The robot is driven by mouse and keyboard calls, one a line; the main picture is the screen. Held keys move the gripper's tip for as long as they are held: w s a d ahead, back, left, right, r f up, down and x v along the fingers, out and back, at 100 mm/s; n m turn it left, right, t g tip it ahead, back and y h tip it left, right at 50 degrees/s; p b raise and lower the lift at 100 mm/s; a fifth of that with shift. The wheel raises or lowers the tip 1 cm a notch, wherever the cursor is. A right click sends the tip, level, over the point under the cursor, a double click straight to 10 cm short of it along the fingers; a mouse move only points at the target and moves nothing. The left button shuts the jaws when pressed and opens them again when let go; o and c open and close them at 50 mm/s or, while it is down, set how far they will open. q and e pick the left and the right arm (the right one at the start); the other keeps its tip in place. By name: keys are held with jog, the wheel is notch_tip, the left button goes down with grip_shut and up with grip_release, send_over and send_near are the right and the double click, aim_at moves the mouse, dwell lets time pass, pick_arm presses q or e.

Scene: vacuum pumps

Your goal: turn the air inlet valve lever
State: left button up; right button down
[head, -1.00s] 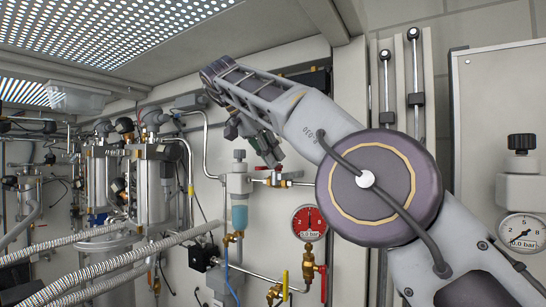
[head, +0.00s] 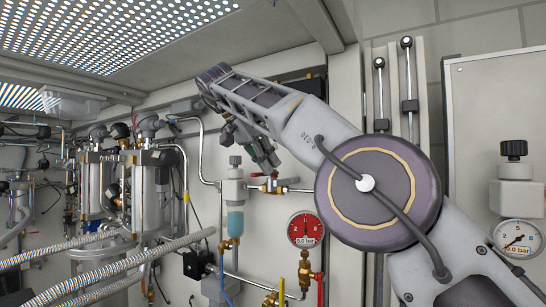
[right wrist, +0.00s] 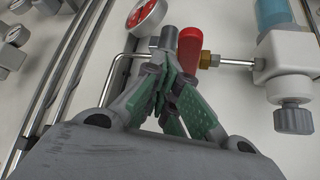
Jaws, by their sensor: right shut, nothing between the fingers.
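A red valve lever (head: 268,184) sits on a thin horizontal pipe on the white panel, right of a filter with a blue bowl (head: 235,222). My right gripper (head: 266,160) is just above the lever in the head view, pointing down. In the right wrist view the closed green-padded fingers (right wrist: 170,62) are beside the red lever (right wrist: 190,48), which shows just to their right. The fingers overlap part of the valve, so I cannot tell whether they touch it. Nothing shows between them. My left gripper is not in view.
Ribbed hoses (head: 110,265) and metal pump vessels (head: 148,195) fill the left. Another gauge (head: 518,237) is at far right.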

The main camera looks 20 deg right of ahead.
jog(key=shift+s+d+f+n+t+y, duration=0.2)
jog(key=shift+d+n+t, duration=0.25)
jog(key=shift+n, duration=0.3)
jog(key=shift+s+d+r+n+t+y, duration=0.1)
jog(key=shift+d+n+t+y, duration=0.3)
jog(key=shift+n, duration=0.35)
